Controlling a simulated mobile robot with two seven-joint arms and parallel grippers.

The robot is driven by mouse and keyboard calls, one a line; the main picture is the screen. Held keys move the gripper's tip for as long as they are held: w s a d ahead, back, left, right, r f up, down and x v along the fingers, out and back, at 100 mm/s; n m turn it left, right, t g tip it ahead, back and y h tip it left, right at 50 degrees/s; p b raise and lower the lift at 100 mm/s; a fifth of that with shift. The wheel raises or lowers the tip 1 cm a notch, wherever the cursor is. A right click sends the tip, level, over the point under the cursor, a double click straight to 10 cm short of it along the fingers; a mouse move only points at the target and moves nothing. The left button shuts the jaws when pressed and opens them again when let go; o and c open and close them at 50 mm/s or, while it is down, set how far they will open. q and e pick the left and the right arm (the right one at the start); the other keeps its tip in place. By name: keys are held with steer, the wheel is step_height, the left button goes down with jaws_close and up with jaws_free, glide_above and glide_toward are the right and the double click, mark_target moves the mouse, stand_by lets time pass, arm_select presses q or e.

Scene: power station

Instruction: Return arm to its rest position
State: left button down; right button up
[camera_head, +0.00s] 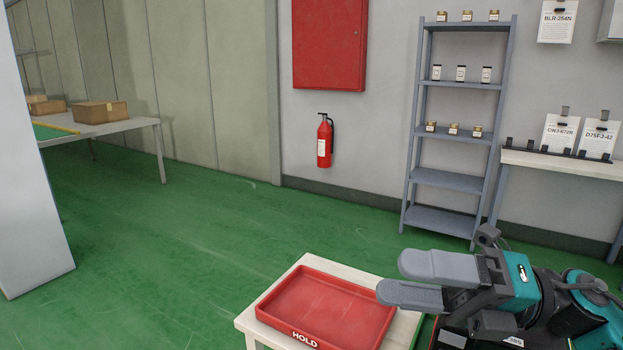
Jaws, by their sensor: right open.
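My right gripper (412,279) comes in from the lower right. Its two grey fingers point left, with a gap between them, and nothing is held in it. The fingertips show over the right end of the red HOLD tray (280,328), and how high they are above it is hard to tell. Teal and black links of my right arm fill the lower right corner. My left gripper is not in view.
The red tray looks empty and sits on a small white table (245,322). A grey shelf (450,178) with small jars stands behind. A fire extinguisher (324,145) hangs on the wall. A side table (593,167) holds label cards.

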steer(key=w+d+f+m+t+h+p, duration=0.1)
steer(key=w+d+f+m+t+h, duration=0.2)
steer(key=m+t, duration=0.45)
steer(key=w+f+m+t+h, duration=0.1)
steer(key=f+m+t+h, duration=0.4)
steer(key=m, duration=0.5)
steer(key=w+d+f+m+t+h+p, duration=0.1)
steer(key=w+d+f+m+t+h, duration=0.15)
steer(key=f+m+t, duration=0.45)
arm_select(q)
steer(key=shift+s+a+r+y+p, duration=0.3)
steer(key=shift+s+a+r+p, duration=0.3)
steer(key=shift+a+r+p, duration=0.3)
arm_select(e)
steer(key=s+f+m+g+h, duration=0.4)
steer(key=s+f+m+g, duration=0.1)
steer(key=f, duration=0.5)
steer(key=s+d+f+m+g+h, duration=0.1)
steer(key=s+f+m+g+h, duration=0.2)
steer(key=s+f+m, duration=0.5)
step_height(320, 180, down, 3)
steer(key=shift+f+m+g+h, duration=0.1)
steer(key=shift+m+g+h, duration=0.25)
steer(key=shift+g, duration=0.5)
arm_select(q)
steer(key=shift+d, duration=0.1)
arm_select(e)
steer(key=shift+d, duration=0.1)
